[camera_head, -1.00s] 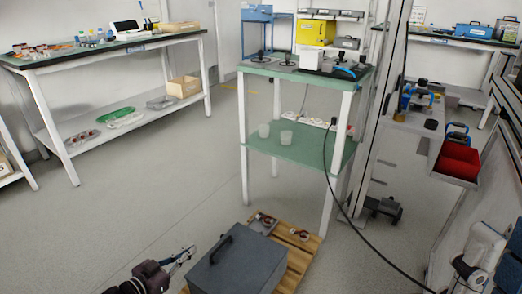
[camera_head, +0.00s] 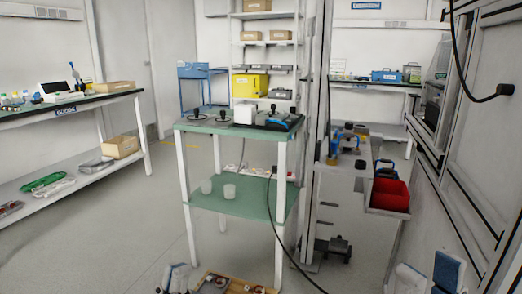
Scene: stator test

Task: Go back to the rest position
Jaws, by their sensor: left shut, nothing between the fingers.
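The tips of my left gripper (camera_head: 175,278) show at the bottom edge, left of the wooden pallet, pale grey and close together. They look shut and hold nothing. The rest of that gripper is cut off by the frame.
A wooden pallet (camera_head: 236,280) with ring-shaped parts lies on the floor at the bottom. A green-topped table (camera_head: 225,128) with a lower shelf stands ahead. A red bin (camera_head: 389,194) is at the right. Open floor lies left.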

